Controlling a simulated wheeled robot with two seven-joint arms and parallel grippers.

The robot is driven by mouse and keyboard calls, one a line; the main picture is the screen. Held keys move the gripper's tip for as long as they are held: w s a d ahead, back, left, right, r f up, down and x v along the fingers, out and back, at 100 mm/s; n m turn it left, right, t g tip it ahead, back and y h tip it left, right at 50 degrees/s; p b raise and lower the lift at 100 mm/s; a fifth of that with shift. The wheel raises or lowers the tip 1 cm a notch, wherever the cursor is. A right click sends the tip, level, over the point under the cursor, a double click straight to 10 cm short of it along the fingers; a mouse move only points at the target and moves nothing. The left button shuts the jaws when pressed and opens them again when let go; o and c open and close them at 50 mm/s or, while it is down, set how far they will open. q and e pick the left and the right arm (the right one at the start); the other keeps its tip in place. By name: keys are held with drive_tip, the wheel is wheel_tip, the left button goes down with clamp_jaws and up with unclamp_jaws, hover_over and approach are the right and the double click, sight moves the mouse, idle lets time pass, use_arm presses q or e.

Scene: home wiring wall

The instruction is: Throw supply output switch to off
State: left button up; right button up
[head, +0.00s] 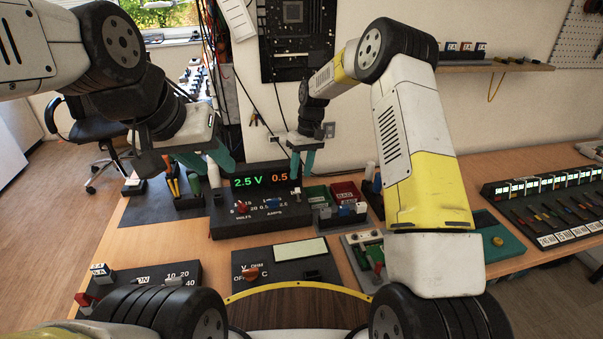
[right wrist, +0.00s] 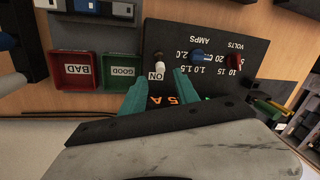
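The power supply (head: 262,222) is a black box on the bench with a lit display reading 2.5 V and 0.5. Its output switch (head: 296,194) is a small pale toggle at the right of its panel. In the right wrist view the toggle (right wrist: 161,64) stands beside the ON label, just beyond my fingertips. My right gripper (head: 300,165) is over the supply's right side, its teal fingers apart; they also show in the right wrist view (right wrist: 158,83), with nothing between them.
Red BAD (right wrist: 75,70) and green GOOD (right wrist: 119,69) trays lie beside the supply. The supply has a red knob (right wrist: 236,66) and a blue knob (right wrist: 198,54). A black meter (head: 285,262) sits in front. Tool holders crowd the left side.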

sight(298, 195)
drive_tip(key=shift+s+a+f, duration=0.1)
drive_tip(key=shift+a+f, duration=0.05)
drive_tip(key=shift+f, duration=0.75)
drive_tip(key=shift+s+a+f, duration=0.1)
drive_tip(key=shift+f, duration=0.85)
drive_tip(key=shift+s+a+f, duration=0.1)
drive_tip(key=shift+a+f, duration=0.05)
drive_tip(key=shift+f, duration=0.75)
clamp_jaws()
